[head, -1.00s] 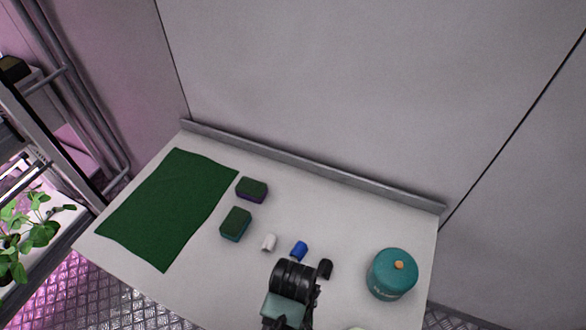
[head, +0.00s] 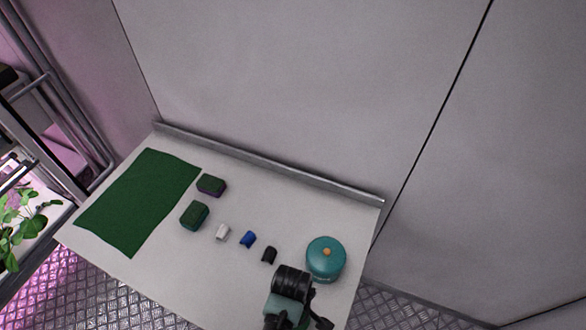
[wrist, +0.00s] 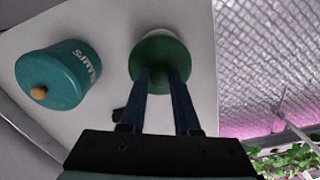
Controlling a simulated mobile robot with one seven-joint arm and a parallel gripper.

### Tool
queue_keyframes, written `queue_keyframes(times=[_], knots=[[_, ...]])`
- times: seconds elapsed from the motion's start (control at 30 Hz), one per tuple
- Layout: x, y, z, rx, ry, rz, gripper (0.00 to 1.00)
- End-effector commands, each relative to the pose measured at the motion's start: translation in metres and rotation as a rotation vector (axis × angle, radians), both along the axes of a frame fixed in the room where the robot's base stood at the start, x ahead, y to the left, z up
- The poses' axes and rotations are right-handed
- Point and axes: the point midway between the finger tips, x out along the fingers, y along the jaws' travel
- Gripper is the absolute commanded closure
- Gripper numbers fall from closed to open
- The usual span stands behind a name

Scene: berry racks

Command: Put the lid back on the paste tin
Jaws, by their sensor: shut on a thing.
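My gripper (wrist: 163,75) is shut on a round green lid (wrist: 152,58) in the wrist view. The lid is over a white round tin, whose pale rim (wrist: 160,34) shows just past the lid's far edge. I cannot tell whether the lid touches the tin or hangs above it. In the head view my dark wrist is at the table's near right edge and hides the fingers, lid and tin.
A teal canister (head: 325,258) with an orange knob stands close by; it also shows in the wrist view (wrist: 58,80). A white (head: 222,232), a blue (head: 248,239) and a black piece (head: 269,255) lie left. Two green-topped blocks (head: 195,215) and a green mat (head: 138,200) are farther left.

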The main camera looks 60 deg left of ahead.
Motion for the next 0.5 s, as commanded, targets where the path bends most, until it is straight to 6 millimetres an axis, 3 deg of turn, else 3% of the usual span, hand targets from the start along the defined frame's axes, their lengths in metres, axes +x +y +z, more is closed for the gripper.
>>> queue_keyframes(times=[0.5], knots=[[0.0,0.0,-0.039,0.0,0.0,0.0,1.0]])
